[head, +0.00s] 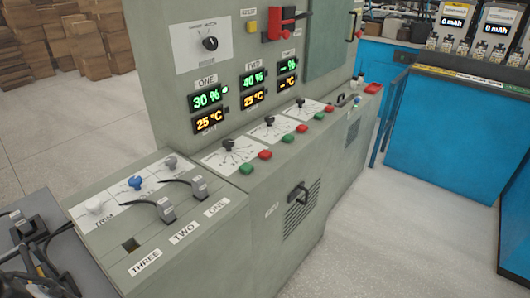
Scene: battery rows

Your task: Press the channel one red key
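The channel one red key (265,154) sits on the front edge of the grey console's sloping desk, just right of a green key (246,169). Both are in front of the leftmost dial plate (229,150), below the display column labelled ONE (207,100), which reads 30 % and 25 °C. Two more green and red pairs follow to the right, with red keys at the middle (302,128) and far (330,108) dials. Nothing covers the channel one red key. I cannot make out my gripper in this view.
Left of the keys, a lower desk holds knobs (136,182) and cabled plugs (166,210) at TWO and ONE; the THREE socket (130,244) is empty. A black handle (298,195) juts from the console front. Dark cabled equipment fills the lower left. Floor in front is clear.

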